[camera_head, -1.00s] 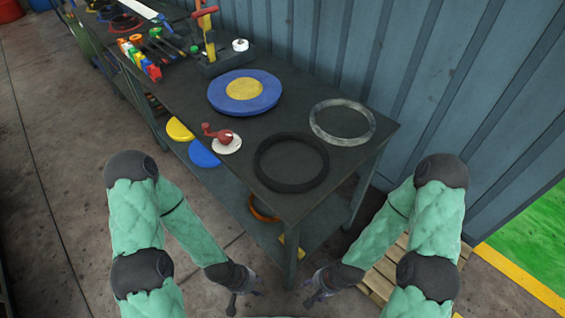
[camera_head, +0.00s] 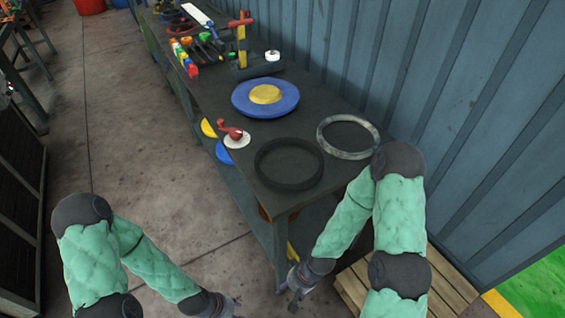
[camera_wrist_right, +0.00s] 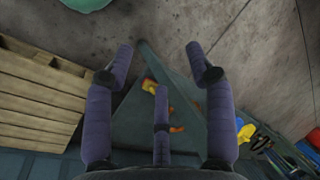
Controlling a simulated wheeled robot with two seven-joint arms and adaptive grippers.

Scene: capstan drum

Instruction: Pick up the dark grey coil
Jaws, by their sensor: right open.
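The dark grey coil (camera_head: 290,187), a flat ring, lies on the near end of the dark workbench top (camera_head: 213,102) in the head view. My right gripper (camera_head: 296,288) is low beside the near end of the bench, below the top's height and apart from the coil. In the right wrist view the same gripper (camera_wrist_right: 160,65) shows its fingers spread and empty, with floor and bench parts beyond; the coil is not seen there. My left gripper (camera_head: 236,310) is at the bottom edge of the head view, partly cut off, over the floor left of the bench.
A lighter grey ring (camera_head: 374,136) lies right of the coil. A red crank on a white disc (camera_head: 237,140) and a blue-yellow disc (camera_head: 290,103) lie farther back. A wall (camera_head: 460,110) runs along the right side. A wooden pallet (camera_head: 450,287) is at lower right.

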